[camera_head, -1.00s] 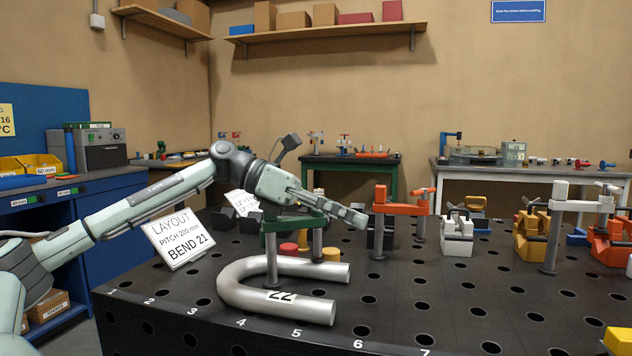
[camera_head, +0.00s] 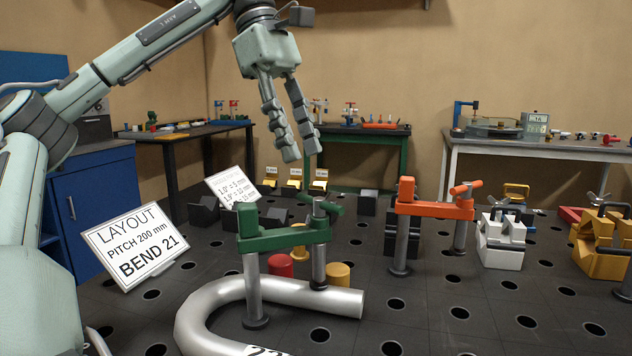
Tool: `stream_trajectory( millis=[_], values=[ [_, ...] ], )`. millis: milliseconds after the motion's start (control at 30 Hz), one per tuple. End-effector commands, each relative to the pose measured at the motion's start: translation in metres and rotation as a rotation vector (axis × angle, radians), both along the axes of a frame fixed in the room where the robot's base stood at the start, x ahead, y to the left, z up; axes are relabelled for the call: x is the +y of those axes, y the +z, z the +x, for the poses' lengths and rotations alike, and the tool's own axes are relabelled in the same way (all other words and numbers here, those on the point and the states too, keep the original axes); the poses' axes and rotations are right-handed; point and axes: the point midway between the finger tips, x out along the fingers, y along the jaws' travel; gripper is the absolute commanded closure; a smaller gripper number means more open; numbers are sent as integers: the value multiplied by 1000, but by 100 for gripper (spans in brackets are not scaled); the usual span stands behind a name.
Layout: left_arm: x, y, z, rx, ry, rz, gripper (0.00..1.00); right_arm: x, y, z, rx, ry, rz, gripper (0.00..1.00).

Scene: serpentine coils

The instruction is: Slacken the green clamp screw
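The green clamp (camera_head: 284,238) stands on the perforated black table, its arm spanning between a grey post and an upright screw spindle. Its screw (camera_head: 319,212) has a green cross handle on top, and its foot rests on the bent grey pipe (camera_head: 300,294). My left gripper (camera_head: 301,157) hangs above the clamp, fingers pointing down, a little above the screw handle in the picture and apart from it. The fingers are spread slightly, with a gap between them and nothing held. My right gripper is not in view.
A layout card (camera_head: 135,246) stands at the left. An orange clamp (camera_head: 433,210) and a white V-block (camera_head: 503,240) stand to the right. A red cylinder (camera_head: 280,265) and a yellow cylinder (camera_head: 338,273) sit close to the green clamp.

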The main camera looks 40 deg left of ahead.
Motion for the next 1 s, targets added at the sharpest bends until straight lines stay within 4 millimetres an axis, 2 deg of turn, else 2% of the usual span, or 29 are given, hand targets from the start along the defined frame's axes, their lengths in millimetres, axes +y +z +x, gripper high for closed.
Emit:
stream_trajectory(
  millis=[167, 400, 567, 833, 1000],
  values=[
    [-9, -26, 2, 3, -2, -1, 63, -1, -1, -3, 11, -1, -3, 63],
    [-23, -58, 6, 3, -2, -2, 63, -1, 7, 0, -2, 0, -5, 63],
    [-27, -68, 7, 2, 1, -3, 63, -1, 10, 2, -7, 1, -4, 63],
    [-27, -69, 7, 0, 2, -3, 63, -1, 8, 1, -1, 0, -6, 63],
    [-27, -69, 7, 1, 1, -3, 83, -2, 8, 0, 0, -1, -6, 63]
  ],
)
